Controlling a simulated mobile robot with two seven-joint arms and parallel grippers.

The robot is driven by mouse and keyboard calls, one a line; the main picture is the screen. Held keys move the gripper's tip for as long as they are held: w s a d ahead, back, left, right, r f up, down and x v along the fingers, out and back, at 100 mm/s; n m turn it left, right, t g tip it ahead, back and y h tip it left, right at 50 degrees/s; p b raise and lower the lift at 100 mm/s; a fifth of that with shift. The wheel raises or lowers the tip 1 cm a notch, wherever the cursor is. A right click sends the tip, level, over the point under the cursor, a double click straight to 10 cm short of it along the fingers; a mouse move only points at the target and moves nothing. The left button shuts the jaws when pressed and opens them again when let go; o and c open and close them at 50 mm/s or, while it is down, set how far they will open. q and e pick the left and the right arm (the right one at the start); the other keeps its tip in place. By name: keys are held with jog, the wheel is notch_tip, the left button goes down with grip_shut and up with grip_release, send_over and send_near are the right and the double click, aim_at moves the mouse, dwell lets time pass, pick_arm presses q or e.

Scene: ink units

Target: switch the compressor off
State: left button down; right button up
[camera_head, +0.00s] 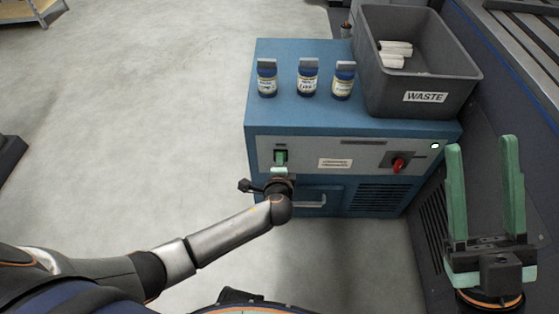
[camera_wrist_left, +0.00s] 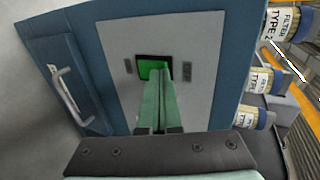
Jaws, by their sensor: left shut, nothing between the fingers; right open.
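The compressor is a blue cabinet (camera_head: 345,128) with a grey front panel. On the panel's left is a dark-framed switch (camera_head: 280,152); the left wrist view shows its green rocker (camera_wrist_left: 150,68), partly hidden by my fingers. My left gripper (camera_head: 280,166) is shut and empty, its fingertips directly in front of the switch. It also fills the middle of the left wrist view (camera_wrist_left: 160,90). I cannot tell whether the tips touch the rocker. My right gripper (camera_head: 483,147) is open and empty, to the right of the cabinet.
The panel also holds a red knob (camera_head: 398,165), a white round lamp (camera_head: 435,146) and a label (camera_head: 335,163). Three filter jars (camera_head: 307,82) and a grey waste bin (camera_head: 418,105) stand on top. A drawer-like handle (camera_head: 310,202) sits below. Floor at left is clear.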

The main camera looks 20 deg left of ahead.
jog(key=shift+r, duration=0.15)
jog(key=shift+r+p, duration=0.75)
jog(key=shift+p, duration=0.15)
